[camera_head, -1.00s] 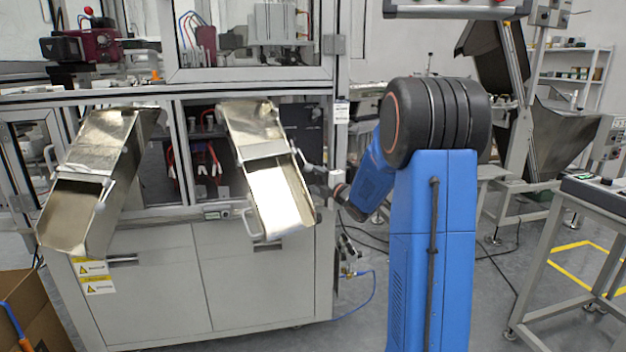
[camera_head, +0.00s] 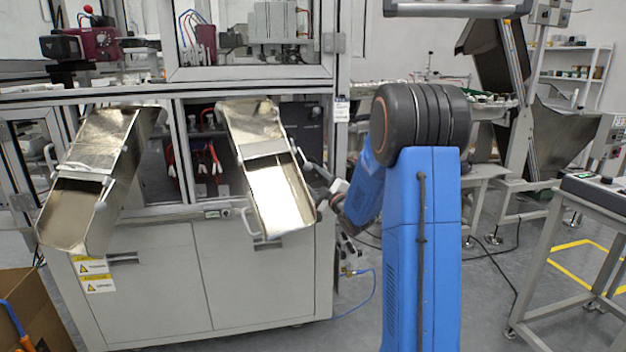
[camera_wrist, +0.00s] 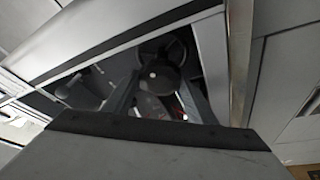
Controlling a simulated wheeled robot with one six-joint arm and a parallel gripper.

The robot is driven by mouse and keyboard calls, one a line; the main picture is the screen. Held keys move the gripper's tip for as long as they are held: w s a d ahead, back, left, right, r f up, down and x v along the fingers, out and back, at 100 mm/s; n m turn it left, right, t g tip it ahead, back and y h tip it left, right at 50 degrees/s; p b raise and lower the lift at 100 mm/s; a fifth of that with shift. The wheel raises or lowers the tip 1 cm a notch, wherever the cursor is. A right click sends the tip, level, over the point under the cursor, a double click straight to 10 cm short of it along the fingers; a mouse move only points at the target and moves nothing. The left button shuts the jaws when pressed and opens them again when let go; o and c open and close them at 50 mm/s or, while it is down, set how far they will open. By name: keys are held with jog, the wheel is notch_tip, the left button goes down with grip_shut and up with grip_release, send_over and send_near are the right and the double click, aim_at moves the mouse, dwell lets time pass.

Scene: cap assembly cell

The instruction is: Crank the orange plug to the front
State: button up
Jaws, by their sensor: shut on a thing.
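My gripper (camera_head: 312,170) is at the right side of the right metal chute (camera_head: 280,200), seen small and partly dark in the head view. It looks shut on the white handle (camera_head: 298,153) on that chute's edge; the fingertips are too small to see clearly. I cannot make out an orange plug for certain. A tiny orange spot (camera_head: 154,74) shows on the machine's ledge at the upper left, far from my gripper. In the wrist view a broad grey surface (camera_wrist: 150,160) covers the bottom and hides much.
A second metal chute (camera_head: 95,180) slopes from the machine on the left. The grey cabinet (camera_head: 200,285) stands below both chutes. An open cardboard box (camera_head: 35,310) is at the lower left. A metal-framed table (camera_head: 560,240) stands at the right.

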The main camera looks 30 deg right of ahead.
jog(key=shift+f, duration=0.1)
jog(key=o, duration=1.1)
jog(key=shift+c, duration=0.2)
jog(key=v, duration=1.7)
jog(key=shift+s, duration=0.2)
jog(key=shift+d, duration=0.1)
